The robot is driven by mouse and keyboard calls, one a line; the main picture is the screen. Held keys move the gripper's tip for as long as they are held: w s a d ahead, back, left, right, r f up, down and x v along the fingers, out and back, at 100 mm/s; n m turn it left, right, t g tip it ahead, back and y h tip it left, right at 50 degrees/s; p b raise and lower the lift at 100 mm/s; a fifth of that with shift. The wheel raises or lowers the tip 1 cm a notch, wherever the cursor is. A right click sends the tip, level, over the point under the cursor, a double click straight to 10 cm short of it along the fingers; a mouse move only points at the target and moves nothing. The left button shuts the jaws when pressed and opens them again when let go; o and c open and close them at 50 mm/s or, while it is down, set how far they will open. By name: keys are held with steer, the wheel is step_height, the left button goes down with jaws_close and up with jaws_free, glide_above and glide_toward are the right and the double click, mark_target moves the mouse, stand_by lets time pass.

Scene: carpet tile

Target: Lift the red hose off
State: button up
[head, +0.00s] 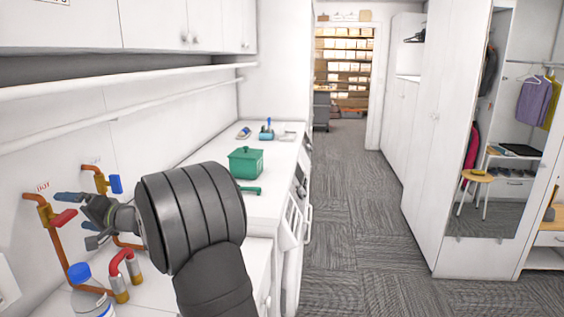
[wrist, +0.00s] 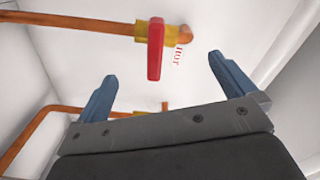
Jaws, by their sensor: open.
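The red hose (head: 118,260) is a short red arc with brass-coloured ends, standing on the white counter at lower left in the head view. I do not see it in the wrist view. My gripper (head: 77,220) is open and empty, above and to the left of the hose, near the wall. Its blue fingers (wrist: 162,68) are spread apart in the wrist view. Beyond them is a red valve handle (wrist: 156,48) on a yellow valve body, beside a "HOT" label. That red handle (head: 65,218) also shows behind the gripper in the head view.
Copper pipes (head: 56,249) run down the wall, with a blue-handled valve (head: 116,184) nearby. A blue-capped white bottle (head: 79,274) stands left of the hose. Open carpet floor (head: 345,220) lies to the right.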

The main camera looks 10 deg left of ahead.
stand_by(0.4)
step_height(320, 180, up, 4)
steer(key=n+h, duration=1.3)
steer(key=h, duration=0.5)
glide_above(119, 253)
steer(key=f, duration=1.2)
steer(key=shift+s+d+f, duration=0.15)
steer(key=shift+s+f, duration=0.1)
steer(key=shift+w+f, duration=0.2)
steer(key=shift+f, duration=2.45)
steer(key=c, duration=0.9)
